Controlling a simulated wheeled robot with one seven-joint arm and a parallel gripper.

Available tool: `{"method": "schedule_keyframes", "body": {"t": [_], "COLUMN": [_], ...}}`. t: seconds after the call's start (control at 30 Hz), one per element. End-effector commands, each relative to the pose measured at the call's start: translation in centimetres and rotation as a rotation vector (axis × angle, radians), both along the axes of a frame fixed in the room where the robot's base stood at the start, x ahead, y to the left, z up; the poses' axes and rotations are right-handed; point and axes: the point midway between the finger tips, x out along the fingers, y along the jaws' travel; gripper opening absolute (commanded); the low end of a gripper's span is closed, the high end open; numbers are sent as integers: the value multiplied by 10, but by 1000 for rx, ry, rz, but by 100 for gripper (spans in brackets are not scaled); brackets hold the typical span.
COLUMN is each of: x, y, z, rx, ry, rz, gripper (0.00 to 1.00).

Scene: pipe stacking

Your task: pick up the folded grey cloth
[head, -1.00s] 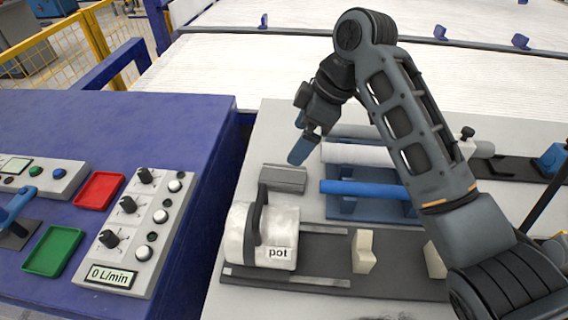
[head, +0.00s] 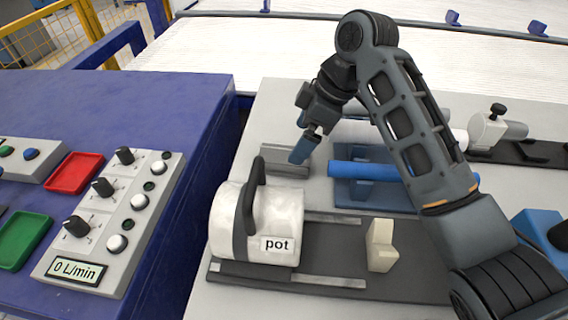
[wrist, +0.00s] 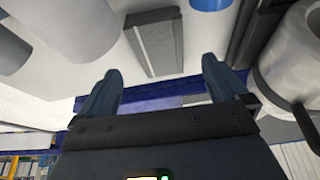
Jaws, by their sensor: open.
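The folded grey cloth (head: 270,154) is a flat grey rectangle on the light worktop, behind the white pot. It also shows in the wrist view (wrist: 157,42), beyond the fingertips and near the top middle. My gripper (head: 303,148) has blue fingers that overlap the right part of the cloth in the head view. In the wrist view my gripper (wrist: 160,82) has its two fingers spread wide with nothing between them. The cloth appears apart from the fingers; the exact height gap cannot be told.
The white cylinder labelled pot (head: 277,218), with a dark handle, stands on a dark rail just in front of the cloth. A blue pipe (head: 348,169) lies on a blue rack to the right. A cream block (head: 381,246) stands on the rail. A blue console (head: 190,105) is left.

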Motion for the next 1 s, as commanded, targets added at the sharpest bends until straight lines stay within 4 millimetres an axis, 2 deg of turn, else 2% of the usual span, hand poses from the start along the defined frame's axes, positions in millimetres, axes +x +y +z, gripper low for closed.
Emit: {"method": "schedule_keyframes", "body": {"t": [0.5,0.83,1.0], "x": [4,4,4], "y": [29,32,32], "z": [-55,-62,-62], "rx": [-2,-1,-1], "ry": [3,1,1], "rz": [1,0,0], "gripper": [100,100,86]}}
